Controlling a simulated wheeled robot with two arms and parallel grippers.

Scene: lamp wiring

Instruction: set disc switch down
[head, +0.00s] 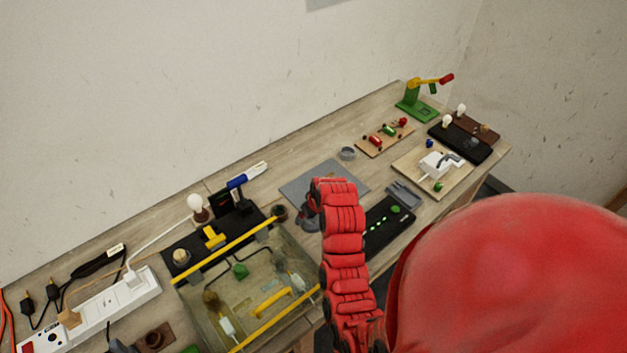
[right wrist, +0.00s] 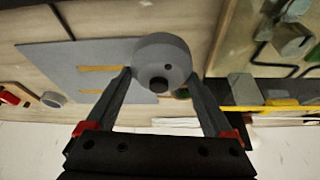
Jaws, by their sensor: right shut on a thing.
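The disc switch (right wrist: 163,62) is a round grey disc with a dark hole, held between the fingertips of my right gripper (right wrist: 160,80) in the right wrist view. In that view it overlaps the edge of a flat grey mat (right wrist: 65,70) with yellow strips on it. I cannot tell whether the disc touches anything below. In the head view my right gripper (head: 308,218) is at the near left part of the grey mat (head: 300,187). My red arm hides part of the mat, and the disc is hard to make out there. My left gripper is not in view.
A clear bin with yellow rims (head: 215,310) stands left of my right gripper. A black strip with green lights (head: 385,228) lies to the right. A small grey ring (head: 348,153) is behind the mat. A white power strip (head: 115,298) lies at the left.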

